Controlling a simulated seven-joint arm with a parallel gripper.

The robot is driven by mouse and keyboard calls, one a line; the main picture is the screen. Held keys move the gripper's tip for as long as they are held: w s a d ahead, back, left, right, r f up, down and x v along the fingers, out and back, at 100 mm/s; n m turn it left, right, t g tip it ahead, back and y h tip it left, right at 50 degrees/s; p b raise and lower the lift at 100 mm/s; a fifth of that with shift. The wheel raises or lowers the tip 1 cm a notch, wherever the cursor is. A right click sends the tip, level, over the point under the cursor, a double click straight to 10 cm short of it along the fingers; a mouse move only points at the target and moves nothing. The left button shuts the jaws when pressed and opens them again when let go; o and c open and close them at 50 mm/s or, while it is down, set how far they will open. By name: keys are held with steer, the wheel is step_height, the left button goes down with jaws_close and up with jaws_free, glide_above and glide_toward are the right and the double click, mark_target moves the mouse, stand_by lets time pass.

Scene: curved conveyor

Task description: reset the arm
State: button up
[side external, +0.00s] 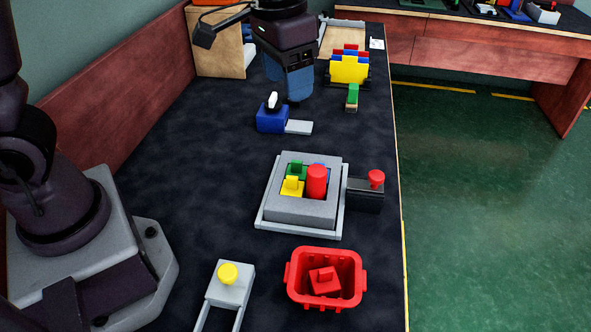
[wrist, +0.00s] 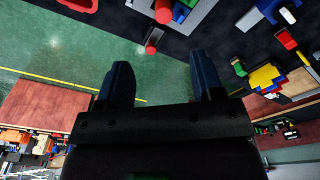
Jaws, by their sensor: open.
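My gripper (side external: 292,98) hangs from my arm at the back of the dark table, above and behind the blue block with the white lever. In the wrist view my gripper (wrist: 159,59) has its two dark blue fingers apart with nothing between them. Its wrist is tilted, so that view looks out over the table edge, the green floor and another bench. In the side view it is hard to tell how high the fingertips are above the table.
A grey block (side external: 290,210) with coloured pieces stands mid-table beside a black box (side external: 366,198) with a red knob. A red crate (side external: 325,300), a yellow-knobbed stand (side external: 232,290) and a blue block (side external: 271,121) stand apart. Yellow bricks (side external: 348,70) and a wooden box (side external: 218,50) are behind.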

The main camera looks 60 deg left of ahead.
steer(key=s+a+r+t, duration=0.2)
steer(key=s+r, duration=0.1)
steer(key=s, duration=0.4)
steer(key=s+a+r+n+t, duration=0.1)
steer(key=s+a+r+t, duration=0.1)
steer(key=s, duration=0.6)
steer(key=shift+s+a+r, duration=0.25)
steer(key=shift+a+r, duration=0.25)
steer(key=shift+a, duration=0.25)
stand_by(0.5)
